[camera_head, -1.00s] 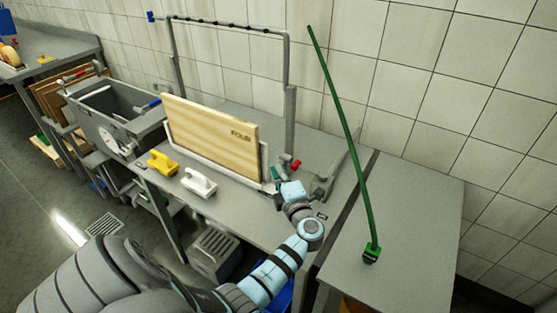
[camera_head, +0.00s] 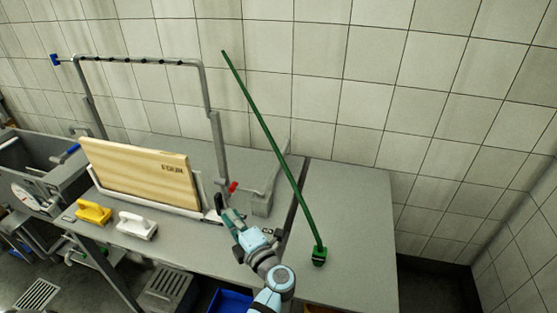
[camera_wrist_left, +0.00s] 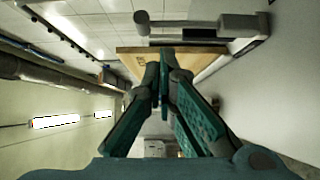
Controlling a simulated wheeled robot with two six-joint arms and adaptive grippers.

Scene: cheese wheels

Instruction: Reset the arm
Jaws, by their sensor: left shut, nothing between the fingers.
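My left gripper (camera_head: 223,203) is shut and empty, just right of the wooden board's lower corner and above the grey table. In the left wrist view my left gripper (camera_wrist_left: 164,62) shows its teal fingers meeting at the tips, with nothing between them. The wooden board (camera_head: 140,172) stands upright in a white holder on the table. It also shows behind the fingertips in the left wrist view (camera_wrist_left: 128,61). My right gripper is not in view.
A green long-handled tool (camera_head: 272,143) leans against the wall from the right table (camera_head: 350,240). A yellow handled block (camera_head: 94,211) and a white one (camera_head: 137,226) sit at the front edge. A red item (camera_head: 233,187) lies near my gripper. A grey pipe frame (camera_head: 214,130) rises behind the board.

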